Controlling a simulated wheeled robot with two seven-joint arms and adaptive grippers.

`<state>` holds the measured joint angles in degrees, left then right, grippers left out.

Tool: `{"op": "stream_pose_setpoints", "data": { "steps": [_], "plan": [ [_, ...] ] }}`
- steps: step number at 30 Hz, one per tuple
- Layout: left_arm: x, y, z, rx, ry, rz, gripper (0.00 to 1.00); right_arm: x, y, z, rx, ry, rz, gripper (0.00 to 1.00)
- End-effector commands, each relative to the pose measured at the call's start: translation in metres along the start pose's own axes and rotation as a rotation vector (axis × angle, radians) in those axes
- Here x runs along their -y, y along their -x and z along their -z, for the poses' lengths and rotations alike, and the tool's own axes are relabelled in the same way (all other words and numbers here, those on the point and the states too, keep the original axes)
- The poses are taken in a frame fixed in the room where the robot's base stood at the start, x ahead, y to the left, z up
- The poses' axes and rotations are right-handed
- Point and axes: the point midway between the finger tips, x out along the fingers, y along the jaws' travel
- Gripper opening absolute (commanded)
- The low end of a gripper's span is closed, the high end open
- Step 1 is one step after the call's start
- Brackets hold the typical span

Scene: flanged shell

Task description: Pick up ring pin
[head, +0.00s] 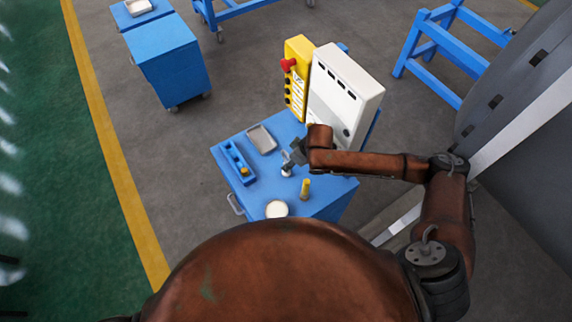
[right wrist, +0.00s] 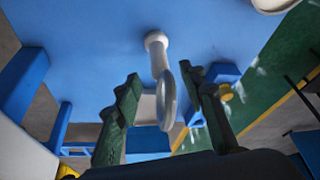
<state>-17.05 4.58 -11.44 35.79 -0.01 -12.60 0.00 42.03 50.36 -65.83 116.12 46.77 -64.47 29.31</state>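The ring pin is pale, with a round knob at one end and a ring at the other. In the right wrist view the ring pin (right wrist: 168,95) stands out from the blue cart top (right wrist: 95,40), its ring between my fingers. My right gripper (right wrist: 163,76) is open around it, with a visible gap on each side. In the head view my right gripper (head: 291,160) is over the cart top, and the ring pin (head: 286,171) shows small just below it. My left gripper is not in view.
On the cart are a grey tray (head: 261,139), a blue holder (head: 235,158), a yellow peg (head: 305,189) and a white round item (head: 276,209). A white cabinet (head: 342,95) and a yellow control box (head: 297,75) stand at the back.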

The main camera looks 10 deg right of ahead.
Motion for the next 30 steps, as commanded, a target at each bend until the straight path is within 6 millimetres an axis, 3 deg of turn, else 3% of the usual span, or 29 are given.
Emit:
{"op": "stream_pose_setpoints", "data": {
  "steps": [9, 18, 30],
  "plan": [
    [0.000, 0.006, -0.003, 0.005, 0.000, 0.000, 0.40, 0.001, -0.043, 0.003, 0.001, 0.003, 0.002, 0.38],
    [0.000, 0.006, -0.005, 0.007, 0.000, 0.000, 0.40, 0.001, -0.047, 0.003, 0.001, 0.005, 0.002, 0.37],
    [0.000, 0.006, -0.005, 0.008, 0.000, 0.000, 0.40, 0.001, -0.047, 0.003, 0.001, 0.005, 0.002, 0.09]
  ]
}}
